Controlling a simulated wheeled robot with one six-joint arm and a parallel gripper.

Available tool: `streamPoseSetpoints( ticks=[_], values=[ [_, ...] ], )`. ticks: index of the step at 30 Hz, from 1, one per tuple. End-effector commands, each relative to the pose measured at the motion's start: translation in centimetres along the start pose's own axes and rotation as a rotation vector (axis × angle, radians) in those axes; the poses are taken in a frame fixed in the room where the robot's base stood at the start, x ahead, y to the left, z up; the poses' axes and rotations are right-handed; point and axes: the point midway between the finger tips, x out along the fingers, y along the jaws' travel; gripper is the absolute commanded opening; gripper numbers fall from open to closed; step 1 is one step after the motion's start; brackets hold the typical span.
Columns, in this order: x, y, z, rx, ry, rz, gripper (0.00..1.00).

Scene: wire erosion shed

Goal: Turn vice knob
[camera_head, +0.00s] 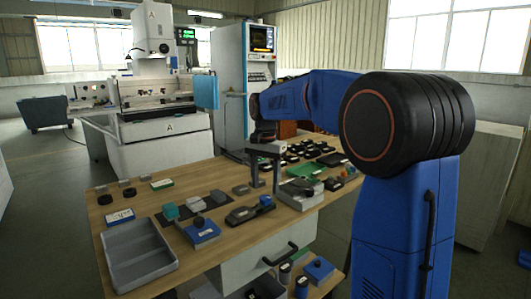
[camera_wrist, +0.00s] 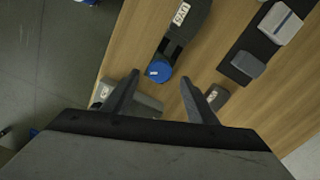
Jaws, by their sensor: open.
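The vice (camera_head: 243,214) is a dark, low tool lying on the wooden bench, with a round blue knob (camera_head: 266,201) at its right end. In the wrist view the vice (camera_wrist: 190,22) runs up from the blue knob (camera_wrist: 158,68), which carries a small white mark. My gripper (camera_head: 265,188) points down over the knob end. In the wrist view my gripper (camera_wrist: 160,75) is open, and the knob appears between and slightly beyond the fingertips. I see no contact; the exact height gap is hard to tell.
A grey block (camera_wrist: 218,97) lies near the right finger in the wrist view, and another grey piece lies behind the left finger. The bench (camera_head: 215,172) also holds a grey tray (camera_head: 137,252), a blue-based block (camera_head: 203,232) and several small parts. A green tray (camera_head: 306,170) lies behind.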

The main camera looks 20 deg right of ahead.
Motion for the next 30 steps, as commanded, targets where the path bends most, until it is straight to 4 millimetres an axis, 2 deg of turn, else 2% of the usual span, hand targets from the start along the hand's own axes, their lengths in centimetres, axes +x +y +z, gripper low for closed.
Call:
streamPoseSetpoints(
  ticks=[12,18,24,30],
  values=[
    [-8.5,-0.1,-0.1,0.0,0.002,-0.003,0.53],
    [-11.6,0.0,-0.1,0.0,0.001,-0.001,0.53],
    [-13.2,0.0,0.0,0.0,0.001,-0.001,0.53],
    [-13.4,0.0,0.0,0.0,0.001,-0.001,0.53]
  ],
)
